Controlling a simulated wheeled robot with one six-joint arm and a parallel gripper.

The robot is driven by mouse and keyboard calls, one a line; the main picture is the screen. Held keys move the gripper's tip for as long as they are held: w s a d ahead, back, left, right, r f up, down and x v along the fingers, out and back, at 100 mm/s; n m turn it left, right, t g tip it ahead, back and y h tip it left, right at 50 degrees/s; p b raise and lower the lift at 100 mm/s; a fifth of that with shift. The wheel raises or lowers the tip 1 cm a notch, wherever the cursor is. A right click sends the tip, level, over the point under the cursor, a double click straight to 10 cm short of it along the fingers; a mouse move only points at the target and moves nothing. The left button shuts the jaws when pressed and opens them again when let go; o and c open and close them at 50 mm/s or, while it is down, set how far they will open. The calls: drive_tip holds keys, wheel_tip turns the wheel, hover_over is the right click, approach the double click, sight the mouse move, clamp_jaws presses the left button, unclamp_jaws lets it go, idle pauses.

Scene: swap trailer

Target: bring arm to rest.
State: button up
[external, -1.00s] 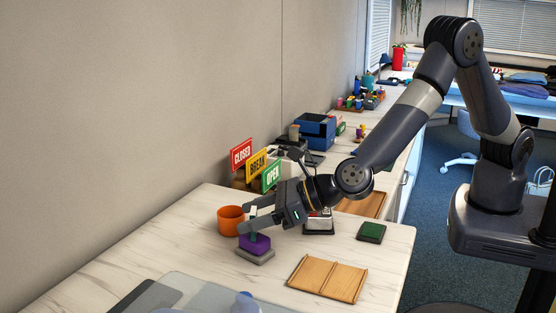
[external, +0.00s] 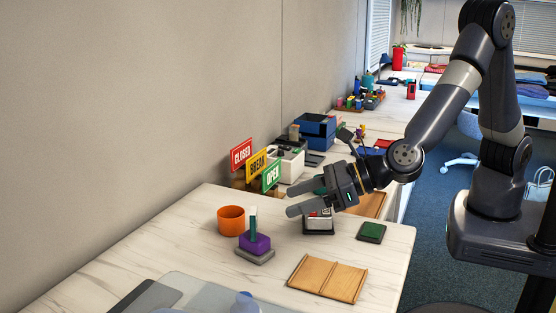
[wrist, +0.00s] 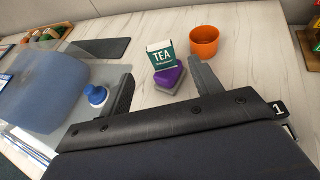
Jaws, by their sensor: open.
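My gripper (external: 291,201) is open and empty in the external view, above the counter and to the right of the purple block. In the wrist view its two fingers (wrist: 160,90) are spread wide with nothing between them close up. A purple block (external: 254,243) stands on a grey base on the counter, with a green and white sign upright in it. In the wrist view the sign (wrist: 161,56) reads TEA, and the purple block (wrist: 169,79) is beyond the fingers, apart from them.
An orange cup (external: 231,220) stands left of the block. CLOSED, BREAK and OPEN signs (external: 257,166) stand at the wall. A wooden tray (external: 327,278), a green pad (external: 371,232) and a blue-capped bottle (wrist: 97,95) are nearby.

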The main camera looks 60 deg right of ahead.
sight(253, 218)
drive_tip(key=x, duration=1)
drive_tip(key=shift+a+f+p, duration=0.1)
drive_tip(key=shift+f+p, duration=0.3)
drive_tip(key=shift+f, duration=0.05)
wheel_tip(253, 218, up, 10)
drive_tip(key=shift+s+r+p, duration=0.1)
drive_tip(key=shift+r+p, duration=0.15)
drive_tip(key=shift+p, duration=0.7)
drive_tip(key=w+d+f+m+h+b, duration=0.1)
drive_tip(key=w+d+f+b, duration=0.15)
drive_tip(key=w+d, duration=0.8)
drive_tip(key=w+d+f+m+h+b, duration=0.1)
drive_tip(key=w+d+f, duration=0.2)
drive_tip(key=w+d, duration=0.8)
drive_tip(key=shift+t, duration=0.3)
drive_tip(key=f+b, duration=0.1)
drive_tip(key=f, duration=0.1)
drive_tip(key=a+f+b, duration=0.1)
drive_tip(key=f+b, duration=0.1)
drive_tip(key=f, duration=0.1)
drive_tip(key=f+b, duration=0.1)
drive_tip(key=f, duration=0.2)
drive_tip(key=shift+w+a+b, duration=0.2)
drive_tip(key=shift+w+b, duration=0.05)
drive_tip(key=shift+b, duration=0.1)
